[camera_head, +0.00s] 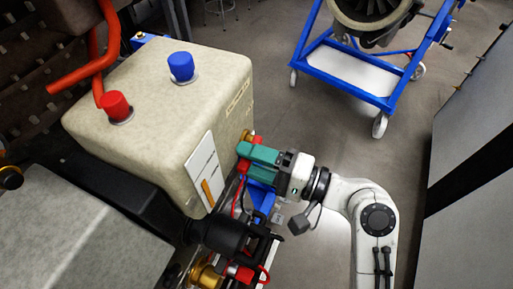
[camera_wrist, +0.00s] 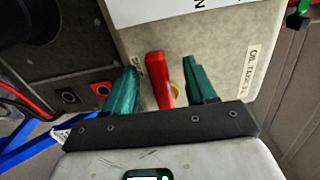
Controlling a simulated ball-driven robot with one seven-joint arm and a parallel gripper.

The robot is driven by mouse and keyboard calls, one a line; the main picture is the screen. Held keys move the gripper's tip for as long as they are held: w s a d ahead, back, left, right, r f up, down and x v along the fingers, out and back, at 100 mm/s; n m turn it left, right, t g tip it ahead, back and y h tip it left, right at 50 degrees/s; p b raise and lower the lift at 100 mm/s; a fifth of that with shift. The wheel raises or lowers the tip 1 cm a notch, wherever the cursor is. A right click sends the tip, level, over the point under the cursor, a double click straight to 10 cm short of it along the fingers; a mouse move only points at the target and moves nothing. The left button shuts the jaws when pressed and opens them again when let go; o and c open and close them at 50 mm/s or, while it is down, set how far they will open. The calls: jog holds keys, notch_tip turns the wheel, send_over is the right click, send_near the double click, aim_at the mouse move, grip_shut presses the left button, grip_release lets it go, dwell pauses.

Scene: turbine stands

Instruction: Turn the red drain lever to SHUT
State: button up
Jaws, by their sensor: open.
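The red drain lever (camera_wrist: 158,80) stands upright in the wrist view, with a bit of brass (camera_wrist: 175,88) beside it, against the cream housing. My gripper (camera_wrist: 161,70) is open, with one green finger on each side of the lever. A gap shows on both sides, wider on the right. A label left of the lever is partly hidden by the left finger. In the head view my gripper (camera_head: 246,152) is at the right side of the cream tank (camera_head: 165,95), and a little red (camera_head: 243,166) shows by the fingertips.
A label (camera_wrist: 254,73) sits right of the gripper. Hoses, a black cylinder (camera_head: 222,232) and brass fittings (camera_head: 205,274) crowd the space below the tank. A blue wheeled stand (camera_head: 355,80) is at the back; grey cabinets (camera_head: 475,125) line the right. Floor between is clear.

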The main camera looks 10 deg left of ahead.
jog(key=shift+o, duration=0.7)
jog(key=v, duration=0.7)
dwell(0.6)
